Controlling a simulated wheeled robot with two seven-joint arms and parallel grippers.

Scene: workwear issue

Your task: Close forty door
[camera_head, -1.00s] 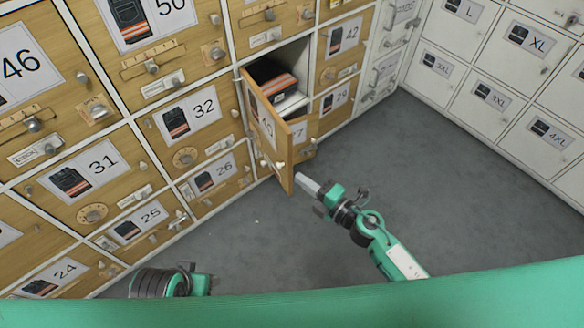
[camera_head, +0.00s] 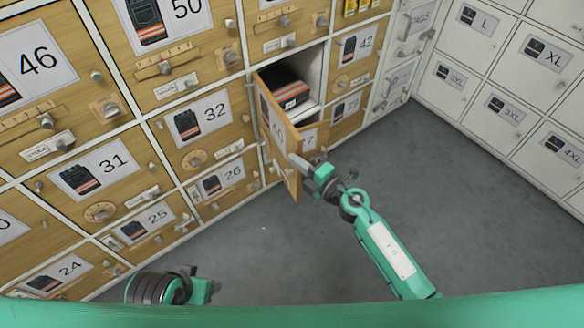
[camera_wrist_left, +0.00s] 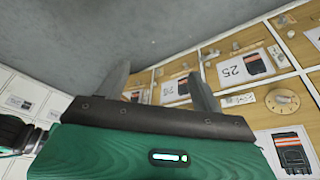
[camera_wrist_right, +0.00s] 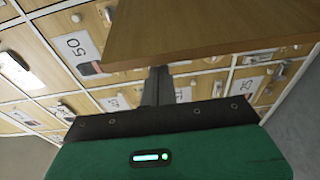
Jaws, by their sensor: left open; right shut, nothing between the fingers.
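The door numbered 40 (camera_head: 275,128) is a wooden locker door standing open, hinged on its left. Behind it the open compartment (camera_head: 313,75) holds a dark folded garment with orange and pale stripes (camera_head: 288,94). My right gripper (camera_head: 297,160) is shut and empty, its fingertips at the door's free edge; I cannot tell whether they touch. In the right wrist view the shut fingers (camera_wrist_right: 158,76) are just below a wooden panel (camera_wrist_right: 210,32). My left gripper (camera_wrist_left: 160,88) is open and empty, low in front of the lockers around 25 (camera_wrist_left: 238,70).
Wooden lockers 32 (camera_head: 205,117) and 26 (camera_head: 224,177) are shut, left of the open door. Locker 42 (camera_head: 356,45) is shut at its right. White lockers (camera_head: 500,112) line the right side. The grey floor (camera_head: 450,200) is clear.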

